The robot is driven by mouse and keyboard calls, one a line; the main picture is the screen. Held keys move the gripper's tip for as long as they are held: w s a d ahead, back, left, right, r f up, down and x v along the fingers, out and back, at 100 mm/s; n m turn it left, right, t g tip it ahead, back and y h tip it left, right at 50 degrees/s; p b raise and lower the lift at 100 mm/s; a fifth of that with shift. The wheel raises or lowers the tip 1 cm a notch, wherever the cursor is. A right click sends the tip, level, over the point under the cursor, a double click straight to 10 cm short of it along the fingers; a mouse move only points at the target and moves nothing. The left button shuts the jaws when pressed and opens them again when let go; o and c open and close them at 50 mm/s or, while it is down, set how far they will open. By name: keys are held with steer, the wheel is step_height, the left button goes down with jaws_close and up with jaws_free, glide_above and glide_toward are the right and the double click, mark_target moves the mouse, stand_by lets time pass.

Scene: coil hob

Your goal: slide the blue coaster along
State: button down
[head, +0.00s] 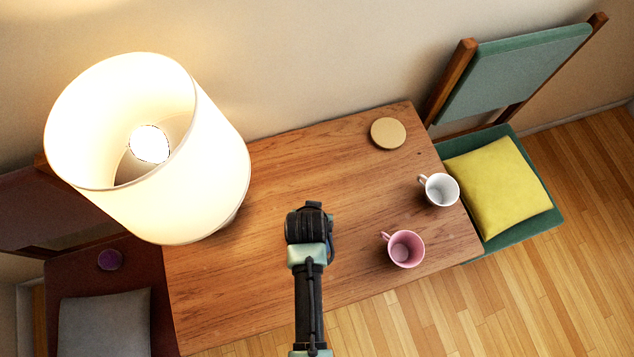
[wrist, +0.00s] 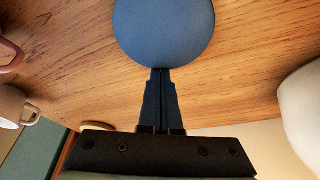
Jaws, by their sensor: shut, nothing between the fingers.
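The blue coaster (wrist: 165,30) shows in the wrist view as a flat round disc on the wooden table, cut off by the top edge of the picture. My gripper (wrist: 161,72) is shut and empty. Its fingertips are at the coaster's near edge in the picture; I cannot tell whether they touch it. In the head view my arm covers the middle of the table. The coaster and the fingertips are hidden there.
On the wooden table (head: 270,170) stand a pink mug (head: 406,249), a white mug (head: 440,190), a tan round coaster (head: 388,133) and a large lit lamp (head: 150,150). A chair with a yellow cushion (head: 497,187) is at the right, one with a grey cushion (head: 105,323) at the left.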

steer(key=s+p, duration=0.1)
steer(key=s, duration=0.2)
steer(key=s+a+p, duration=0.1)
steer(key=s, duration=0.2)
steer(key=s+p, duration=0.1)
steer(key=s, duration=0.2)
steer(key=shift+s+a+p, duration=0.15)
steer(key=shift+s+p, duration=0.05)
steer(key=shift+p, duration=0.2)
steer(key=shift+f, duration=0.1)
